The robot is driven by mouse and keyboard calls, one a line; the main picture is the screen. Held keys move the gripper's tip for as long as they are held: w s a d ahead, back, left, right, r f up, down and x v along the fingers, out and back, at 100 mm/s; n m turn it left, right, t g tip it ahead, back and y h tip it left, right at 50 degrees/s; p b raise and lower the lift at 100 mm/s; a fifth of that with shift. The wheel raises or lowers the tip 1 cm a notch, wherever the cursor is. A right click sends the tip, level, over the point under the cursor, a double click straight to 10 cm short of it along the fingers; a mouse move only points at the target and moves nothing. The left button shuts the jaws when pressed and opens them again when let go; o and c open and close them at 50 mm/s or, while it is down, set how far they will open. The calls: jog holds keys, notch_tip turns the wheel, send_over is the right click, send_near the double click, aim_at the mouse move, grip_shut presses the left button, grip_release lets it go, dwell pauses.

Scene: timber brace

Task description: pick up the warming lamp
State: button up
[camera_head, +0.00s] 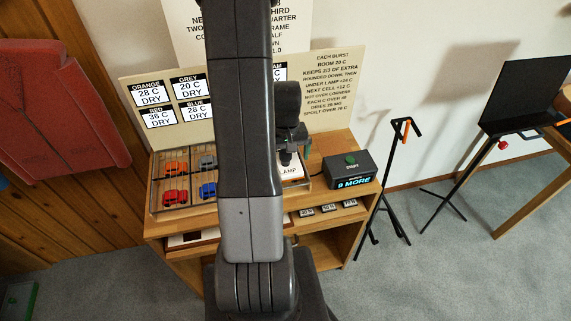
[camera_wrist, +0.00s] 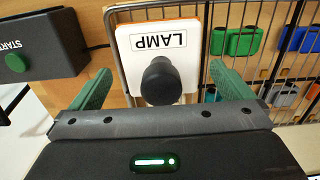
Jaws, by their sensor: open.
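The warming lamp is a white, square-faced block (camera_wrist: 183,62) with a LAMP label, upside down in the wrist view, and a dark round knob (camera_wrist: 161,82). It stands at the edge of a wire rack. In the head view its white label (camera_head: 290,172) shows beside my arm, which hides much of it. My gripper (camera_wrist: 160,70) is open, with one green finger on each side of the knob. The fingers look apart from it. In the head view my gripper (camera_head: 290,148) is over the lamp, and its fingertips are hard to make out.
A wire rack (camera_head: 153,183) holds small cars, among them orange (camera_head: 175,168), red (camera_head: 174,196) and blue (camera_head: 208,190). A dark START box (camera_head: 348,172) reading 9 MORE stands right of the lamp. A sign board (camera_head: 335,100) rises behind. A black stand (camera_head: 390,180) is beside the wooden bench.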

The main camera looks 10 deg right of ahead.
aim_at(285, 163)
jog(key=shift+a+f, duration=0.1)
jog(key=shift+f, duration=1.4)
jog(key=shift+c, duration=0.4)
jog(key=c, duration=1)
jog(key=shift+c, duration=0.2)
jog(key=shift+r, duration=0.15)
